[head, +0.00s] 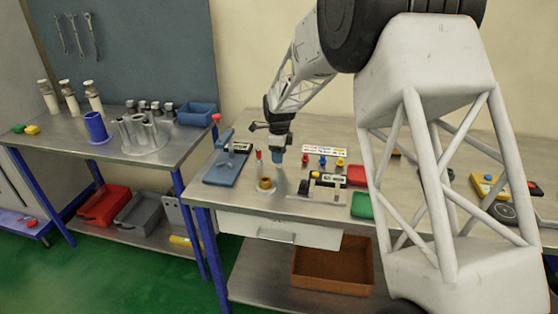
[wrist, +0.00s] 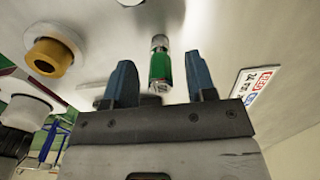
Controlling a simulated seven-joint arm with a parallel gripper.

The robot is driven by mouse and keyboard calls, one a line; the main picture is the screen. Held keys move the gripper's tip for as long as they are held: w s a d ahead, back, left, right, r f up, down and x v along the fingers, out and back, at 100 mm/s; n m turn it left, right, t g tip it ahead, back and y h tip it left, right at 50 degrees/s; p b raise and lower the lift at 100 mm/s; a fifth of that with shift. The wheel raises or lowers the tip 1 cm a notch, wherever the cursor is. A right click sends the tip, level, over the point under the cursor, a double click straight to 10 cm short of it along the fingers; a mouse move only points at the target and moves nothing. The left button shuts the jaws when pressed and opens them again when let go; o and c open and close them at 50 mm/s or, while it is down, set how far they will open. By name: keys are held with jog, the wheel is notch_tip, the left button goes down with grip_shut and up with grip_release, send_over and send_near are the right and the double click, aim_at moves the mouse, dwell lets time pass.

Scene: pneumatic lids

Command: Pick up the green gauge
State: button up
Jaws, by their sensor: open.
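The green gauge (wrist: 160,69) is a small green cylinder with bright metal ends, seen in the wrist view. It shows between the two blue fingers of my gripper (wrist: 160,60), and I see no finger touching it. My gripper is open, with a gap on both sides of the gauge. In the head view my gripper (head: 279,156) points down over the middle workbench. I cannot make out the gauge in the head view.
A brass ring in a white holder (head: 265,185) stands close by; it also shows in the wrist view (wrist: 50,56). A blue press-like tool (head: 225,165) is to the left. A black-and-silver fixture (head: 322,185) and red and green trays (head: 362,205) are to the right.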

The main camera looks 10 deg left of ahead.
grip_shut()
jog(key=shift+r, duration=0.15)
dwell(0.4)
jog(key=shift+r, duration=1.4)
jog(key=shift+s+r, duration=0.2)
jog(key=shift+r, duration=0.15)
jog(key=s+d, duration=0.2)
jog(key=s, duration=0.2)
jog(key=s+d+r, duration=0.1)
jog(key=s+d, duration=0.1)
jog(key=s, duration=0.3)
jog(key=s+d, duration=0.2)
jog(key=s, duration=0.3)
jog(key=shift+s+d+r, duration=0.1)
jog(key=shift+d+r, duration=0.05)
jog(key=shift+d, duration=0.05)
jog(key=w+a+r, duration=0.2)
jog(key=a+r, duration=0.2)
jog(key=a, duration=0.4)
jog(key=shift+a+r, duration=0.25)
jog(key=shift+r, duration=0.15)
